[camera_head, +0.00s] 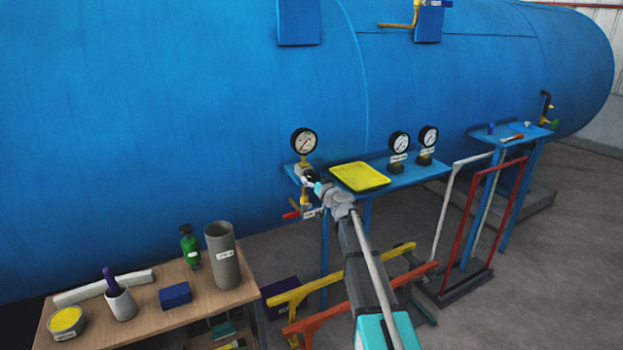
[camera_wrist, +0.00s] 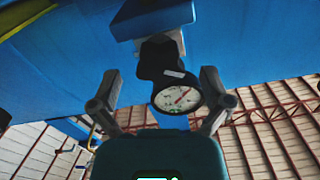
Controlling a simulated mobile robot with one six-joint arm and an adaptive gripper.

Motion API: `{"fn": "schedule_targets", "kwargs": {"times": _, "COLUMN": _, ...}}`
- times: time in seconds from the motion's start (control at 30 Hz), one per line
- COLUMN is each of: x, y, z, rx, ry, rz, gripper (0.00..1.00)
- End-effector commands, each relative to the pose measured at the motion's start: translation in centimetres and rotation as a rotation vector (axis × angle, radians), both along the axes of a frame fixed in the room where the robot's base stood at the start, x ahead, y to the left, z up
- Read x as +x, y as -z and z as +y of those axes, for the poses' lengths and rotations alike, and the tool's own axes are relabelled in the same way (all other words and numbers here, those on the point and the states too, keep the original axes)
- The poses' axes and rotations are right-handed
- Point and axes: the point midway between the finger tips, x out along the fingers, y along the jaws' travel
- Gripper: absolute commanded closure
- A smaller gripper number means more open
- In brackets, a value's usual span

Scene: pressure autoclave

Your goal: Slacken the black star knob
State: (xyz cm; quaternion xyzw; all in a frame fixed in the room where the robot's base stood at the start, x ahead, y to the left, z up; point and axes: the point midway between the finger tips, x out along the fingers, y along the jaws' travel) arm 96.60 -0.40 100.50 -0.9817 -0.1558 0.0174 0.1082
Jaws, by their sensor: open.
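The black star knob (camera_wrist: 155,62) shows in the wrist view as a dark lobed shape with a small white label, in front of a round gauge. In the head view, a small dark part just beyond the gripper, below the left gauge (camera_head: 304,141), looks like the same knob (camera_head: 311,177). My gripper (camera_wrist: 160,76) is open, with one finger on each side of the knob in the wrist view. I see no finger touching it; the depth between them cannot be told. In the head view my gripper (camera_head: 322,190) is at the left end of the blue shelf, partly hiding the fittings there.
A yellow tray (camera_head: 359,177) and two more gauges (camera_head: 399,144) stand on the blue shelf right of my gripper. A red-handled valve (camera_head: 291,215) is close below left. The blue autoclave (camera_head: 200,120) rises behind. A wooden bench (camera_head: 205,290) with several items stands at left.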

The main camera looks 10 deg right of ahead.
Motion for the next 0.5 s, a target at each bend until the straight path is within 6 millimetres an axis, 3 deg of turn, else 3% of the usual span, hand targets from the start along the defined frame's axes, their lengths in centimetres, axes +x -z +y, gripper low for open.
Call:
{"fn": "schedule_targets", "kwargs": {"times": 0.2, "x": -3.7, "y": 0.0, "z": -1.1, "rx": 0.0, "ry": 0.001, "rz": 0.0, "gripper": 0.02}}
{"fn": "schedule_targets", "kwargs": {"times": 0.5, "x": -7.7, "y": 0.0, "z": -2.5, "rx": 0.0, "ry": 0.001, "rz": 0.0, "gripper": 0.02}}
